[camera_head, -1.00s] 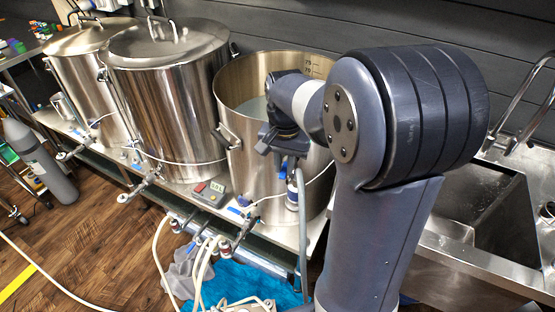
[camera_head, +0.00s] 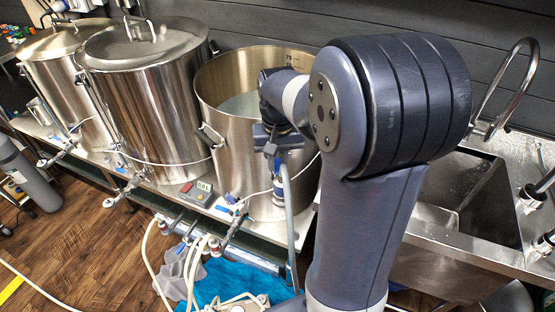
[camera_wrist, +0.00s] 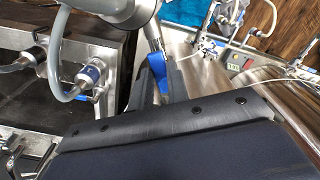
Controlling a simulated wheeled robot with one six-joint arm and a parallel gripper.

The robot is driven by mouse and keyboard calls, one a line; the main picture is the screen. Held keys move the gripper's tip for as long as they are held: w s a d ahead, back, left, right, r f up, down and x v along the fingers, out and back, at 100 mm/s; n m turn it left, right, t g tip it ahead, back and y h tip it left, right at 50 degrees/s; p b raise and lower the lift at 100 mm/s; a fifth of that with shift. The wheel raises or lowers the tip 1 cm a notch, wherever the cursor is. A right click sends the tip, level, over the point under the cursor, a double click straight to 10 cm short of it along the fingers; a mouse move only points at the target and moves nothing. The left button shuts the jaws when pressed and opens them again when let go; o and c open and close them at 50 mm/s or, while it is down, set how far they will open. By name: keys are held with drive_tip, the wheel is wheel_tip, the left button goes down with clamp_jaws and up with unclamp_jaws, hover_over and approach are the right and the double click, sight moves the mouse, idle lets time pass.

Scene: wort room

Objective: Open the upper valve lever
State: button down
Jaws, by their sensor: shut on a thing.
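In the wrist view, a blue valve lever (camera_wrist: 158,68) shows between the two grey fingers of my gripper (camera_wrist: 160,82), which are shut on it. A metal pipe end stands just behind it. The head view shows my gripper (camera_head: 277,142) against the front of the open steel kettle (camera_head: 235,155), high on its wall. A grey hose (camera_head: 289,205) hangs down right below it. The valve body and most of the lever are hidden by my arm and gripper there, so the lever's exact angle cannot be told.
Two lidded kettles (camera_head: 150,110) stand to the left on the steel bench. A small control box (camera_head: 197,191) sits before the open kettle. A steel sink (camera_head: 470,205) with a curved tap (camera_head: 515,85) is at right. Hoses and a blue cloth (camera_head: 230,283) lie below.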

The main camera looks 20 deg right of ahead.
sight(278, 167)
drive_tip(key=c, duration=1.4)
unclamp_jaws()
drive_tip(key=shift+o, duration=0.2)
drive_tip(key=shift+r, duration=0.1)
wheel_tip(278, 167, up, 11)
drive_tip(key=shift+f, duration=0.2)
wheel_tip(278, 167, down, 11)
drive_tip(key=shift+a+r+m, duration=0.1)
drive_tip(key=shift+m, duration=0.2)
